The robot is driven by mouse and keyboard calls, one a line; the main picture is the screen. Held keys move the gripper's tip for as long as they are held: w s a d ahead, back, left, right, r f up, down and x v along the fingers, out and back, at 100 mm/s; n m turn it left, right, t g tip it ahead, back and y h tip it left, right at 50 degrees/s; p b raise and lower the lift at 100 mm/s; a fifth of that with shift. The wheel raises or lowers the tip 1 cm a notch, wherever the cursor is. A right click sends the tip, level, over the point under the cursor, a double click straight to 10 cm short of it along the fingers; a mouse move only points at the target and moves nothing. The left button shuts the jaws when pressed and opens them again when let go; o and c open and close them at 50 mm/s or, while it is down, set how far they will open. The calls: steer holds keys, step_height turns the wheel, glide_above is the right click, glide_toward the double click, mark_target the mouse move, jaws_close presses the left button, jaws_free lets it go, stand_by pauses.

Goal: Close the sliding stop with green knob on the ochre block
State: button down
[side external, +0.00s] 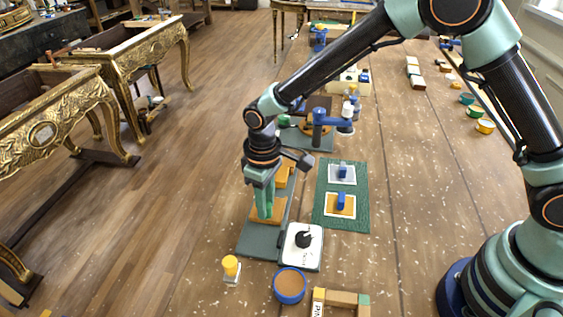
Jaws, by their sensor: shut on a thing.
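The ochre block (281,207) sits on a dark grey-green base plate (258,241) near the middle of the side external view. Another ochre part (287,171) stands behind it on the same plate, partly hidden by my gripper. My gripper (265,213) points straight down at the ochre block, its green fingers close together. It is shut at the sliding stop's knob, which the fingers largely hide. I cannot tell the green knob from the green fingers, nor how far the stop has slid.
A white scale-like plate with a black knob (304,239) stands close at the right. A yellow-topped peg (231,266) and a blue-rimmed bowl (290,285) are in front. A green mat (357,215) with two blue-handled pieces lies at the right. A blue-armed fixture (334,122) stands behind.

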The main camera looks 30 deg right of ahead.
steer(key=w+d, duration=0.3)
steer(key=shift+w+d, duration=0.35)
steer(key=c, duration=0.6)
jaws_free()
steer(key=shift+r, duration=0.15)
step_height(320, 180, up, 12)
steer(key=shift+f, duration=0.1)
